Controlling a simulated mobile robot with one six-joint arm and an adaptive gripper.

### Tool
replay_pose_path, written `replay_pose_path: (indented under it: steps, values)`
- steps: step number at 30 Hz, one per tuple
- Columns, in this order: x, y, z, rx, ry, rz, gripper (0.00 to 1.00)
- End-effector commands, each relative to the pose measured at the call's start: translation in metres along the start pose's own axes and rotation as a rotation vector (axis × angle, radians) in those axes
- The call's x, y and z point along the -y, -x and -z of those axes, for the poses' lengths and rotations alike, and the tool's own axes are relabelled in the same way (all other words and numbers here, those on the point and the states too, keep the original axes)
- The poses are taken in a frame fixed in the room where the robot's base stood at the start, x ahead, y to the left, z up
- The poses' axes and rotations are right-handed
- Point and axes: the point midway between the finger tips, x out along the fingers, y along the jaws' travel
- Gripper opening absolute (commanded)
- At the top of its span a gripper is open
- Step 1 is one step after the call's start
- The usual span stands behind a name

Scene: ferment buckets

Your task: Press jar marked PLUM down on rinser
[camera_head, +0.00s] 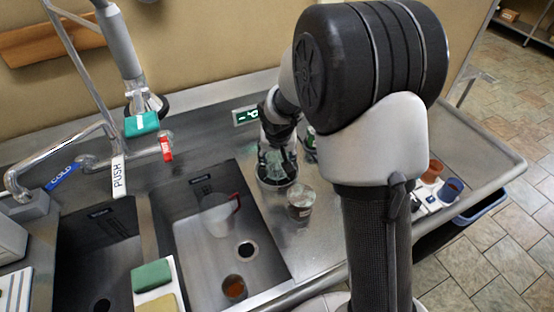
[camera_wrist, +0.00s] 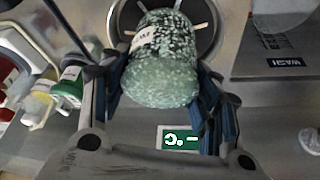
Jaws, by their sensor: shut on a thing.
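My gripper (camera_head: 277,150) is shut on a greenish, speckled glass jar, its fingers on either side of it. The jar (camera_wrist: 162,60) fills the middle of the wrist view. Its white label is partly turned away and too small to read for sure. The round, dark rinser (camera_head: 274,184) with pale spokes lies beneath the jar on the steel counter. It also shows behind the jar in the wrist view (camera_wrist: 205,28). The jar is over the rinser; I cannot tell whether it touches or is pressed down.
A second glass jar (camera_head: 300,200) stands on the counter near the sink edge. A sink basin (camera_head: 178,233) holding a pitcher (camera_head: 218,215) lies to the left. A small green display (camera_head: 245,115) is behind the rinser. Bottles (camera_wrist: 68,88) stand beside my gripper in the wrist view.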

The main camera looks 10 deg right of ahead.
Motion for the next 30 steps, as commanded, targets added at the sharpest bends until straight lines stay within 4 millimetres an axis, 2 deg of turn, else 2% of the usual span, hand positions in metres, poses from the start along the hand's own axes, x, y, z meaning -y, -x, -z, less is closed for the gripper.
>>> replay_pose_path:
  steps: [8,30]
  values:
    - [0.000,0.008,0.003,0.002,0.000,-0.001,0.28]
    - [0.000,0.064,0.027,-0.001,0.000,0.000,0.28]
